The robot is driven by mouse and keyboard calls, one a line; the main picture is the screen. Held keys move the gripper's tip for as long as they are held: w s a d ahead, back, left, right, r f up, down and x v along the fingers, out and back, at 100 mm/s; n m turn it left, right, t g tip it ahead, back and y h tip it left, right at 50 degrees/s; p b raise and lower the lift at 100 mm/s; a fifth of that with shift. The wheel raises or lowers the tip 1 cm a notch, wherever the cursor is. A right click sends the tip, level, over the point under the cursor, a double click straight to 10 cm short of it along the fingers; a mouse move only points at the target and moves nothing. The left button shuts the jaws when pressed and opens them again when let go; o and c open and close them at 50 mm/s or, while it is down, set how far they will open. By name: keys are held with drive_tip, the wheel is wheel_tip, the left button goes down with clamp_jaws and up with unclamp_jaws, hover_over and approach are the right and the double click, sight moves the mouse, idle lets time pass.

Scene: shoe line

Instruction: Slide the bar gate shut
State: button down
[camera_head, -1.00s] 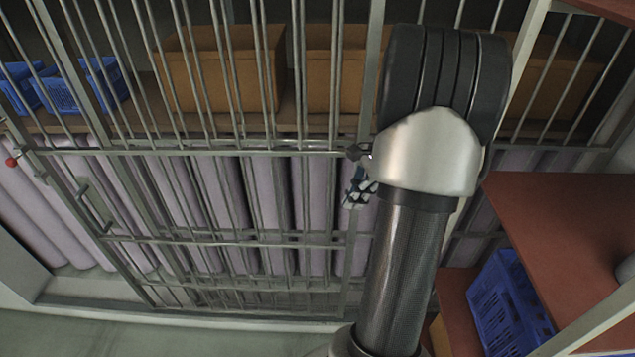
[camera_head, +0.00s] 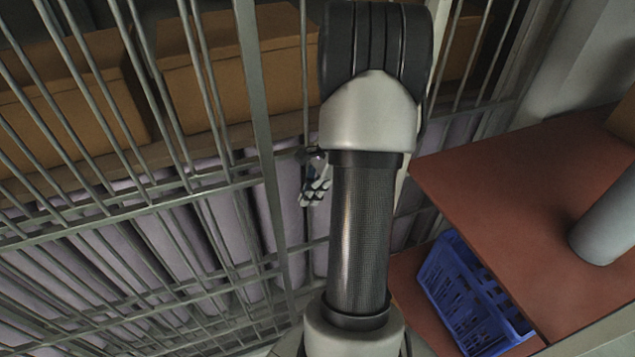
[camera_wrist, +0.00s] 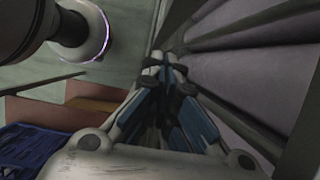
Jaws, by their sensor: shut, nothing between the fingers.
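The bar gate, a grey metal frame of upright bars and cross rails, fills the left and middle of the head view; its thick upright post (camera_head: 257,95) runs down near the middle. My gripper (camera_head: 316,190) shows small just right of that post, partly behind my forearm. In the wrist view my gripper (camera_wrist: 170,62) has its fingertips together with nothing between them. Grey bars (camera_wrist: 250,40) run close along its right side there. I cannot tell whether the fingers touch a bar, nor how far the gate stands open.
Brown boxes (camera_head: 70,85) and pale purple rolls (camera_head: 225,225) stand behind the bars. A red-brown shelf unit (camera_head: 500,215) with a blue crate (camera_head: 465,290) and a grey cylinder (camera_head: 605,230) stands close on the right.

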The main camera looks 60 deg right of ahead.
drive_tip(key=shift+w+a+f, duration=0.15)
drive_tip(key=shift+w+a, duration=0.45)
drive_tip(key=shift+a, duration=0.3)
drive_tip(key=shift+w+a+f, duration=0.1)
drive_tip(key=shift+w+a, duration=0.5)
drive_tip(key=shift+a, duration=0.25)
drive_tip(key=shift+w, duration=0.1)
